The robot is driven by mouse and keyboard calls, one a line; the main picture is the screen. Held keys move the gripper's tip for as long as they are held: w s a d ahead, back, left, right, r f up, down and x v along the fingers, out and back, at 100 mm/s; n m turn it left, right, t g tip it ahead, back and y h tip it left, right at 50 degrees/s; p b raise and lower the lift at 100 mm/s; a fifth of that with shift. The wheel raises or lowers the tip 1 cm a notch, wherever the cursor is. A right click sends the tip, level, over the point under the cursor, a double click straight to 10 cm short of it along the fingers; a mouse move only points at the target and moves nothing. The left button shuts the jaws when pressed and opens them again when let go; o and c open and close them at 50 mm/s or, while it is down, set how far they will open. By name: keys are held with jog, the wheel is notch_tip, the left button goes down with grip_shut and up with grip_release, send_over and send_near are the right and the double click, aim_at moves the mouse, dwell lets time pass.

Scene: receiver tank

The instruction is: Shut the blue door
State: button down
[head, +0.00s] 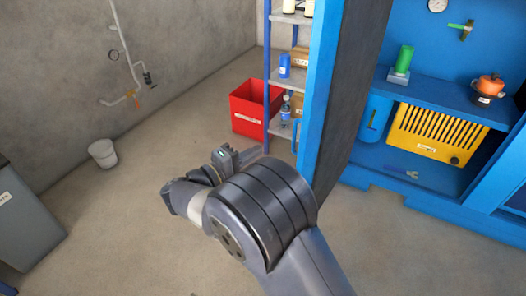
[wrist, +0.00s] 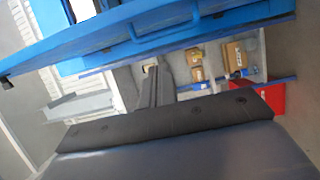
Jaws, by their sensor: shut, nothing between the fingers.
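The blue door (head: 318,85) stands open, seen nearly edge-on in the head view, with its dark inner face toward the blue cabinet (head: 440,75). A blue handle (head: 297,134) is on its left side. In the wrist view the door (wrist: 100,42) crosses the top as a slanted blue band with its handle (wrist: 205,18). My gripper (wrist: 160,72) is shut and empty, just below the door in the wrist view. I cannot tell whether it touches the door.
Behind the door stand a shelf rack (head: 284,78) with boxes and bottles and a red crate (head: 252,106). The cabinet holds a yellow slatted panel (head: 437,133) and a green cylinder (head: 403,59). A white bucket (head: 103,153) stands at left. Floor between is clear.

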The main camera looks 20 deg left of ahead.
jog(key=w+d+b, duration=0.1)
jog(key=w+d, duration=0.5)
jog(key=d, duration=0.1)
jog(key=shift+w+d+b, duration=0.25)
jog(key=shift+w+b, duration=0.05)
jog(key=shift+f, duration=0.1)
